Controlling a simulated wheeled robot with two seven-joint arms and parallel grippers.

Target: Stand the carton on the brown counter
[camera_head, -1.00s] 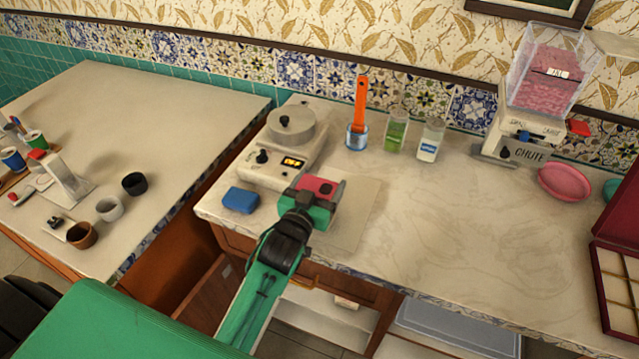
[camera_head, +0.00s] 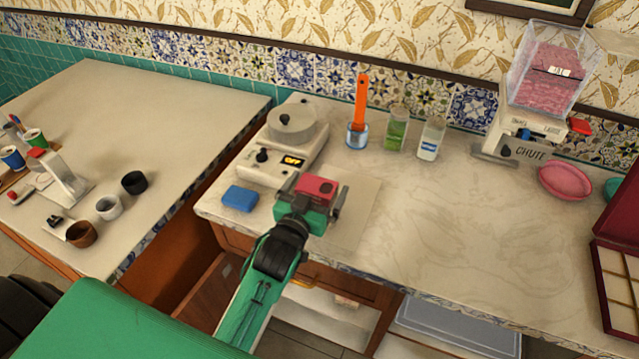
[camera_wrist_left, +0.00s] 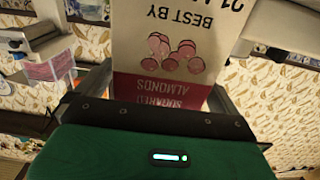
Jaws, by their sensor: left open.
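The carton (camera_head: 316,187) shows its red end in the head view, near the front left of the pale counter top (camera_head: 450,220) with a brown wooden front. In the left wrist view the carton (camera_wrist_left: 185,45) appears upside down, pale with a red band reading "Sugared Almonds" and "Best by" above it. My left gripper (camera_head: 313,195) is open, with its fingers on either side of the carton. The gripper hides the carton's lower part in the head view, so I cannot tell how its base rests. My right gripper is out of view.
A scale-like device (camera_head: 285,150) reading "OFF" and a blue block (camera_head: 240,198) are close on the left. An orange-handled tool in a glass (camera_head: 357,135) and two jars stand behind. A chute dispenser (camera_head: 530,120) and pink bowl (camera_head: 565,182) are right. The counter's middle is clear.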

